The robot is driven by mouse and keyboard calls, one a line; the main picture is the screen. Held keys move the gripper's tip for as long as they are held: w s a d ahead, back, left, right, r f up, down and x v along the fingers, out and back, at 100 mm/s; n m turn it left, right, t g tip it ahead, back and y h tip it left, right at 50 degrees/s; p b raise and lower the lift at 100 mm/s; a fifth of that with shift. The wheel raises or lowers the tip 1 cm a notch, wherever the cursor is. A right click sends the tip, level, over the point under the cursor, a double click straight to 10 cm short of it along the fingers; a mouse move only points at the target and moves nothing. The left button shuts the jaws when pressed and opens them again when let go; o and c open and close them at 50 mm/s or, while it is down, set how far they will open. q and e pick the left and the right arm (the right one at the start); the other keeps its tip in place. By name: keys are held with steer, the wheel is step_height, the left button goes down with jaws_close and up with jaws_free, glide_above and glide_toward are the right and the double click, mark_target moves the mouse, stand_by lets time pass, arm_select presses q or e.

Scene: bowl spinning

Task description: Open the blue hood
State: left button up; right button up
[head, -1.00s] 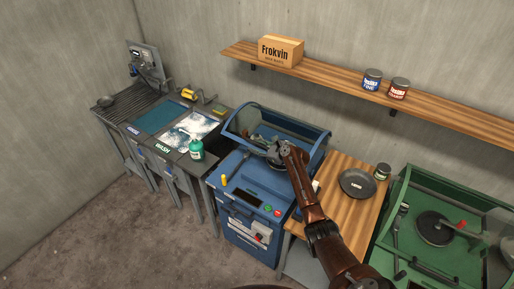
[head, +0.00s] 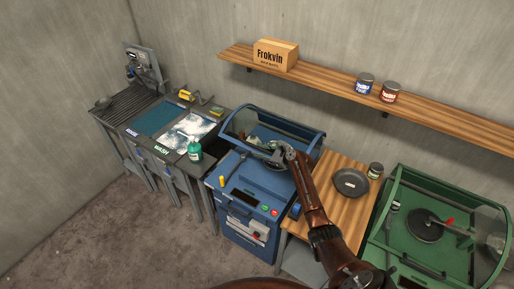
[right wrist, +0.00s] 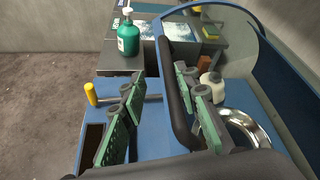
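The blue machine (head: 245,195) stands in the middle of the head view. Its blue hood (head: 272,124) is a curved clear cover with a blue frame at the back of the machine; it also shows at the right of the right wrist view (right wrist: 238,28). A thick dark bar (right wrist: 172,85) runs along the hood's near edge. My right gripper (head: 278,158) is at this front edge. In the right wrist view its fingers (right wrist: 162,112) are apart, with the bar between them; I cannot tell whether they touch it. My left gripper is out of view.
A yellow-tipped lever (right wrist: 91,94) stands on the machine top. A green bottle (head: 195,150) is on the washing table to the left. A wooden table with a dark pan (head: 351,182) and a green machine (head: 435,245) are to the right. A shelf (head: 420,105) runs above.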

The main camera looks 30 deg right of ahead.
steer(key=shift+p+v, duration=1.85)
steer(key=shift+v, duration=0.2)
steer(key=shift+c, duration=0.4)
